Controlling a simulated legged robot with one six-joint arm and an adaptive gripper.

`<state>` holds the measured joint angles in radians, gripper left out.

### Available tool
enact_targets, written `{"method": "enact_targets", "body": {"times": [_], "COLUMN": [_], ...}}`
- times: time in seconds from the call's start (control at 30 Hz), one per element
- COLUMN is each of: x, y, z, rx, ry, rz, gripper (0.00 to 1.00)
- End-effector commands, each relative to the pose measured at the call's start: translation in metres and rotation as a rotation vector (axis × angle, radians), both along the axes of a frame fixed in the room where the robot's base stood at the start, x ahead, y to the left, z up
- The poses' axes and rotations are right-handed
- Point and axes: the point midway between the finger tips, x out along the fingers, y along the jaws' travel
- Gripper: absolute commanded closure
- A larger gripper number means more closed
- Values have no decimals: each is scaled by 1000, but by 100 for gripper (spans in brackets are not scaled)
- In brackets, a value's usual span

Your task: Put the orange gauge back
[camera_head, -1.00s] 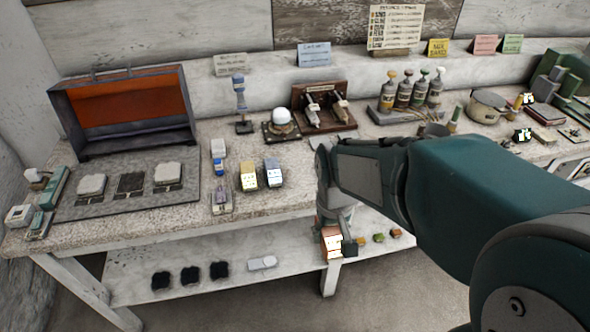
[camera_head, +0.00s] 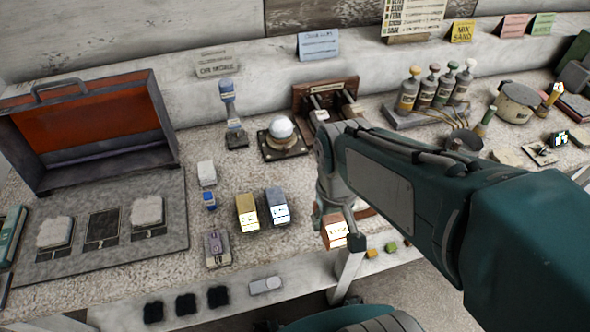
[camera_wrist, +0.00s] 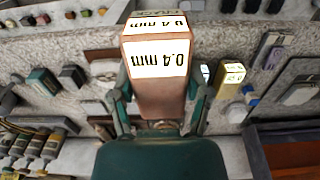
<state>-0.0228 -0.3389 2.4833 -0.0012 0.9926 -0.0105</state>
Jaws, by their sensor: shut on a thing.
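My gripper (camera_head: 335,212) is shut on the orange gauge (camera_head: 332,234), a copper-orange block with a bright label. In the wrist view the gauge (camera_wrist: 160,95) sits between the two fingers, and its white label reads 0.4 mm. In the head view it appears at the front edge of the bench; its exact height is hard to tell. A yellow gauge (camera_head: 247,213) and a blue-grey gauge (camera_head: 276,207) stand side by side on the bench to its left. The yellow one also shows in the wrist view (camera_wrist: 231,74).
A wooden stand (camera_head: 350,90) with tools is behind my arm. A white sphere (camera_head: 281,128) sits on a dark base. A purple-grey tool (camera_head: 216,247) lies left of the yellow gauge. An open orange-lined case (camera_head: 95,130) is at left. Bottles (camera_head: 427,92) stand at back right.

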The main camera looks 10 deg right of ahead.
Motion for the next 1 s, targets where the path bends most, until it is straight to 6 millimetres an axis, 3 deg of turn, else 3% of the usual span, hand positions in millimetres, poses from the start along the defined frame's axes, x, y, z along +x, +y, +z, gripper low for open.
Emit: {"method": "enact_targets", "body": {"times": [0.23,0.73,1.0], "x": [11,92,122], "y": [0,2,2], "z": [-5,-42,-81], "rx": [0,0,0], "ry": [4,3,4], "rz": [0,0,0], "gripper": [76,76,76]}}
